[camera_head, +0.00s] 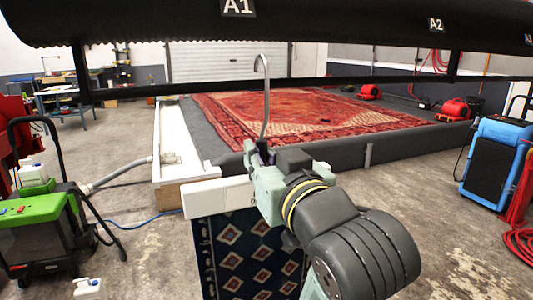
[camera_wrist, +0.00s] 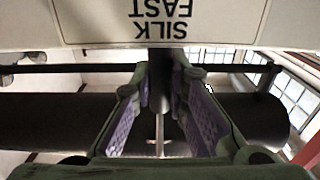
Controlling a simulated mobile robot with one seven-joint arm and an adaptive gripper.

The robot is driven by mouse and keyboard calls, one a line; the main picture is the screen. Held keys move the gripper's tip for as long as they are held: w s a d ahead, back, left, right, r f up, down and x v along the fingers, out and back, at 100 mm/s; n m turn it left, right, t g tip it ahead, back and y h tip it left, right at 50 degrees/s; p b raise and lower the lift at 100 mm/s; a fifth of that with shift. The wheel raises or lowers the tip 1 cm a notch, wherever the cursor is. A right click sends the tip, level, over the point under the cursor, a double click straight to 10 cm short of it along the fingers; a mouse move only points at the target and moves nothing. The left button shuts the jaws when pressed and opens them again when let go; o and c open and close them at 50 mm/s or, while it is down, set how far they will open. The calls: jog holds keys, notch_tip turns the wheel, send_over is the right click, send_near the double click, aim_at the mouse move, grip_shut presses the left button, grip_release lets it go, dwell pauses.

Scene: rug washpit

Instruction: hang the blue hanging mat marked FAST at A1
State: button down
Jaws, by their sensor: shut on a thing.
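My gripper (camera_head: 262,157) is shut on the metal hook (camera_head: 265,105), whose stem rises from between the fingers and bends over to the left at its top. Below hangs the blue hanging mat (camera_head: 232,258), dark blue with diamond figures, from a white header bar (camera_head: 215,196). My arm hides part of both. In the wrist view the bar's white label (camera_wrist: 180,22) reads SILK FAST upside down, above my purple-padded fingers (camera_wrist: 165,100). The A1 sign (camera_head: 238,8) is on the thick black pole overhead. The hook top appears below that pole and apart from it.
The A2 sign (camera_head: 436,25) is farther right on the pole. A thinner black bar (camera_head: 200,87) crosses behind the hook. A red rug (camera_head: 310,115) lies in the washpit behind. A green machine (camera_head: 40,230) stands left, a blue one (camera_head: 495,160) right.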

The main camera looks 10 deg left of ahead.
jog(key=p+x, duration=0.4)
jog(key=x, duration=1.6)
jog(key=shift+w+f, duration=0.2)
jog(key=shift+f, duration=0.05)
dwell(1.2)
jog(key=shift+a, duration=0.1)
jog(key=shift+f, duration=0.1)
jog(key=shift+f+b, duration=1.35)
jog(key=shift+f, duration=0.65)
